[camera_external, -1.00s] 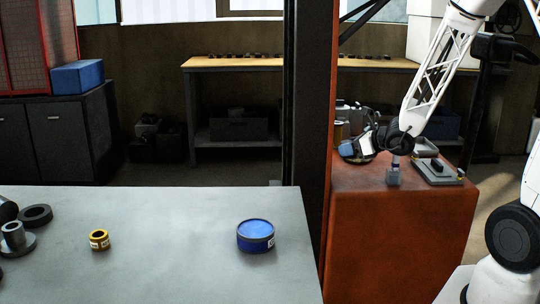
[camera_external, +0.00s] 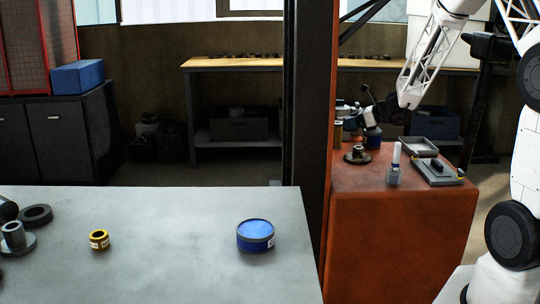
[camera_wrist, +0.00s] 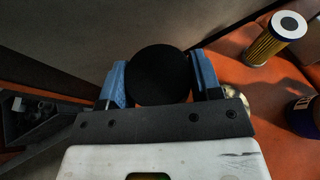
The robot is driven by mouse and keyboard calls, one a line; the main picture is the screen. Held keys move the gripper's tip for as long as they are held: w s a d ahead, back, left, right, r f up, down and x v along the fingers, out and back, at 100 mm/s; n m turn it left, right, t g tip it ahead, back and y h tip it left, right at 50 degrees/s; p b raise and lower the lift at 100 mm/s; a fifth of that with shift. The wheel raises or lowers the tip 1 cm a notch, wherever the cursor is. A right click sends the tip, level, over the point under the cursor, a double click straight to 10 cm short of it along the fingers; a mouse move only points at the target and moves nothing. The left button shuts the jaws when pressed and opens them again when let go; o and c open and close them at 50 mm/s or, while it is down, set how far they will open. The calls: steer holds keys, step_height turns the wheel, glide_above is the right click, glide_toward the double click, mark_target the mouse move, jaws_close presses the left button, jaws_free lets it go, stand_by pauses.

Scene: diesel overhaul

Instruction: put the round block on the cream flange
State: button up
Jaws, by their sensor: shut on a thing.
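My gripper (camera_wrist: 158,82) is shut on a round block (camera_wrist: 157,75), a black disc held between its two blue fingers in the wrist view. In the external view my gripper (camera_external: 362,120) is above the back left of the red-orange cabinet, and the block is hard to make out. A flange-shaped part (camera_external: 357,156) with a raised hub sits on the cabinet top below the gripper; its colour looks dull brown there. In the wrist view a pale cream round piece (camera_wrist: 239,96) shows partly behind the right finger, perhaps the cream flange; most of it is hidden.
On the cabinet (camera_external: 400,225) stand a white-topped bottle or marker in a grey holder (camera_external: 393,176) and a grey tray (camera_external: 438,172). A yellow filter (camera_wrist: 268,43) and dark blue can (camera_wrist: 304,115) stand right in the wrist view. The grey table (camera_external: 170,270) is separate.

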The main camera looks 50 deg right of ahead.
steer(key=n+y, duration=0.1)
glide_above(359, 147)
steer(key=shift+w+r, duration=0.1)
steer(key=shift+r, duration=0.15)
steer(key=shift+f, duration=3.1)
steer(key=shift+f, duration=0.15)
steer(key=shift+f, duration=1.75)
steer(key=shift+f, duration=0.1)
steer(key=o, duration=1.5)
steer(key=shift+f, duration=0.1)
